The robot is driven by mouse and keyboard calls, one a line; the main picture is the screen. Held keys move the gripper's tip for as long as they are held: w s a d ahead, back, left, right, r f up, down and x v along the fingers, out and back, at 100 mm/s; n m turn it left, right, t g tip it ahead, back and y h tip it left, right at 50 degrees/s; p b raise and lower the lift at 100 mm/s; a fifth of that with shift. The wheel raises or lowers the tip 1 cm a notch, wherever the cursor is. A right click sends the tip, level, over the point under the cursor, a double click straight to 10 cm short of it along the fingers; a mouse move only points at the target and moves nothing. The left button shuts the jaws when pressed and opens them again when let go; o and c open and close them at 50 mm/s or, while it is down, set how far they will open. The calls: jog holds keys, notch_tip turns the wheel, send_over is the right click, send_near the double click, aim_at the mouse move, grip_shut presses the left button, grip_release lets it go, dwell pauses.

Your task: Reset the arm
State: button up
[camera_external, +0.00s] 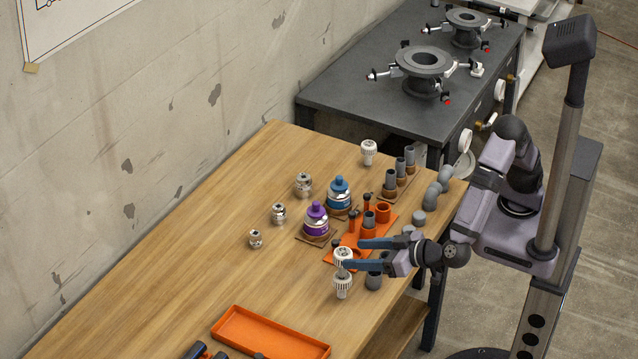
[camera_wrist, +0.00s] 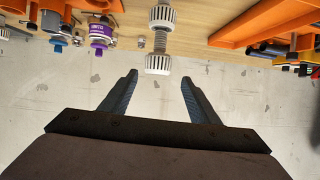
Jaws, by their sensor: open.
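My gripper (camera_external: 353,254) is open over the right part of the wooden table (camera_external: 190,240), its two blue-grey fingers pointing left. In the wrist view my gripper (camera_wrist: 159,78) shows two spread fingers with nothing between them. A part with white ribbed ends and a grey threaded middle (camera_wrist: 160,41) appears beyond the fingertips, apart from them. In the external view, a white ribbed fitting (camera_external: 343,254) appears at the fingertips and another (camera_external: 343,284) just in front. Whether a finger touches the first cannot be told from the external view.
An orange fixture (camera_external: 345,255) with grey pipe pieces stands close behind my gripper. Purple (camera_external: 316,220) and blue (camera_external: 339,194) capped containers stand beyond it. An orange tray (camera_external: 270,335) lies at the front. The table's left part is clear. A dark bench (camera_external: 340,95) holds flanged parts.

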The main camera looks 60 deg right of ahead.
jog(key=w+d+r+g+y+p, duration=0.1)
jog(key=w+d+r+y+p, duration=0.15)
jog(key=w, duration=0.85)
jog(key=w+d+n+g+y, duration=0.2)
jog(key=w+d+g, duration=0.1)
jog(key=d, duration=0.6)
jog(key=s+d+f+g+h+p, duration=0.1)
jog(key=s+d+g, duration=0.2)
jog(key=s+d, duration=0.3)
jog(key=s+d+f+m+g+h+p, duration=0.1)
jog(key=s+d, duration=0.6)
jog(key=d, duration=0.7)
jog(key=s+d+f+m+g+h+p, duration=0.1)
jog(key=s+d+f+g+h, duration=0.2)
jog(key=d, duration=0.8)
jog(key=s+g, duration=0.2)
jog(key=s, duration=0.1)
jog(key=shift+s+p, duration=0.35)
jog(key=shift+p, duration=0.05)
jog(key=shift+f, duration=0.1)
